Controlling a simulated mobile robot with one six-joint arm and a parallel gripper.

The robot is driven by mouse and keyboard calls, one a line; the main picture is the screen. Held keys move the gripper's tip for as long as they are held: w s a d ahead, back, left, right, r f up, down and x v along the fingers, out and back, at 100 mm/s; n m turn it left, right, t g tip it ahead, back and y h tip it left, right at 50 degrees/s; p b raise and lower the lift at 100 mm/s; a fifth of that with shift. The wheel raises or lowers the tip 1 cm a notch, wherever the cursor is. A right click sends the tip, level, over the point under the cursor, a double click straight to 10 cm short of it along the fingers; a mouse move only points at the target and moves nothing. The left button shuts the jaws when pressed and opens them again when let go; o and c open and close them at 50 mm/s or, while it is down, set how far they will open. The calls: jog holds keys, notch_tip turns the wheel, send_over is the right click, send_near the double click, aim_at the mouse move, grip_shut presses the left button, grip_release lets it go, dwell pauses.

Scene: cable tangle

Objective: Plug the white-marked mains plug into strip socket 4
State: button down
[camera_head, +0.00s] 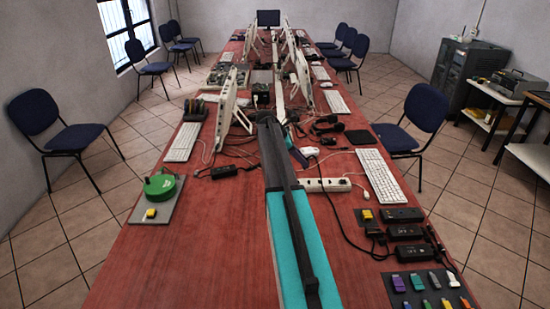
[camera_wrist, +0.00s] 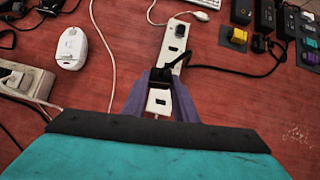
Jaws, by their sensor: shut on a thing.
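A white power strip (camera_head: 327,185) lies on the red table right of my arm. In the wrist view the strip (camera_wrist: 176,38) runs from the top down between my fingers, with some sockets showing. My gripper (camera_wrist: 160,77) is over the strip, its purple fingers shut on a dark plug (camera_wrist: 160,74) with a black cable (camera_wrist: 222,69) leading right. A white block with dark marks (camera_wrist: 159,101) shows between the fingers; I cannot tell whether it is plug or strip. The plug's pins and seating are hidden.
A white mouse (camera_wrist: 72,48) and a white strip or block with a plug (camera_wrist: 20,78) lie to the left in the wrist view. Black adapters (camera_head: 405,232), a keyboard (camera_head: 379,177) and a tray of coloured sticks (camera_head: 432,288) are on the right.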

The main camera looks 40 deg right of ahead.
jog(key=s+d+f+m+g+h+p, duration=0.1)
jog(key=s+d+g+h, duration=0.1)
jog(key=s+d, duration=0.5)
jog(key=shift+s+d, duration=0.3)
jog(key=shift+d, duration=0.1)
jog(key=shift+f, duration=0.35)
jog(key=shift+f+b, duration=1.55)
jog(key=shift+f, duration=0.7)
jog(key=shift+r, duration=0.1)
jog(key=shift+p, duration=0.8)
jog(key=shift+f, duration=1.2)
dwell(0.4)
